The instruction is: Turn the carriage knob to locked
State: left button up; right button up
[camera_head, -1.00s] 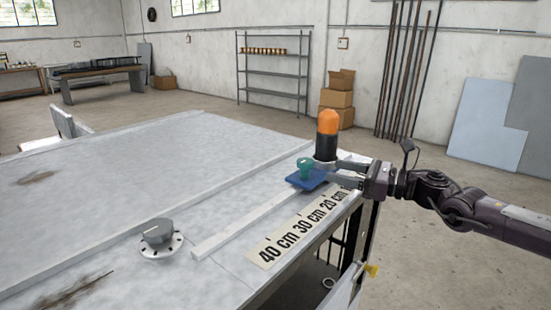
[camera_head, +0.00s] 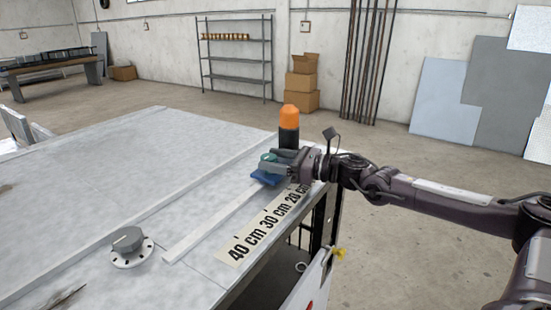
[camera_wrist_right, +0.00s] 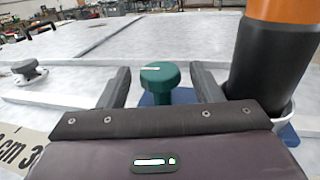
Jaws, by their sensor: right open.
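The green carriage knob (camera_head: 268,157) stands on the blue carriage (camera_head: 264,179), which sits on a pale rail beside the centimetre scale (camera_head: 270,222). My right gripper (camera_head: 276,161) reaches in from the right and partly hides the knob. In the right wrist view the knob (camera_wrist_right: 160,76) has a white line on its round top. The open fingers of my right gripper (camera_wrist_right: 161,84) lie to either side of it, with visible gaps. Part of the blue carriage (camera_wrist_right: 150,99) shows below the knob. My left gripper is not in view.
An orange-topped black cylinder (camera_head: 289,128) stands close behind my right gripper. It rises just right of the fingers in the wrist view (camera_wrist_right: 268,75). The bench top (camera_head: 120,160) is mostly clear.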

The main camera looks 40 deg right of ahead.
jog(key=c, duration=1)
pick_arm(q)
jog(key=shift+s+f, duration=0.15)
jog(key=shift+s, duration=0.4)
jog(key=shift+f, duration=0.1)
